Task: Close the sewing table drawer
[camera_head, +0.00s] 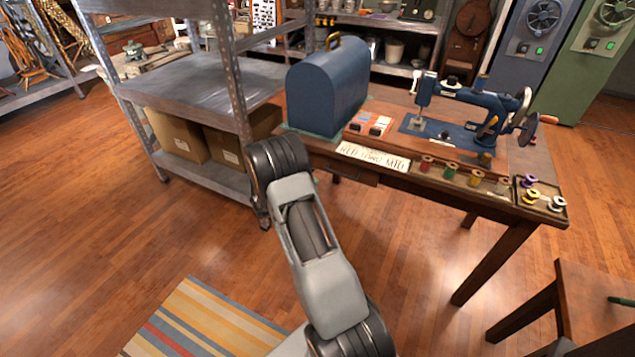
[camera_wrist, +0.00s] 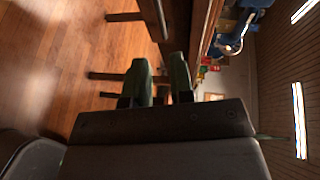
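The wooden sewing table (camera_head: 399,176) stands right of centre in the head view. Its drawer (camera_head: 345,171) is below the left part of the top and appears to stick out a little; how far is hard to tell. My arm covers the area left of the drawer, and my gripper is hidden in the head view. In the wrist view my gripper (camera_wrist: 160,66) has two dark green fingers apart, with nothing clearly held between them. A brown wooden face with a small bright handle-like strip (camera_wrist: 164,17) is ahead of the fingers, apparently the drawer front.
On the table are a blue sewing machine (camera_head: 462,112), a blue domed case (camera_head: 326,88), a paper sign (camera_head: 372,157) and thread spools. A metal shelf (camera_head: 191,88) stands close left of my arm. A wooden chair (camera_head: 590,302) is at lower right; a striped rug (camera_head: 205,322) lies in front.

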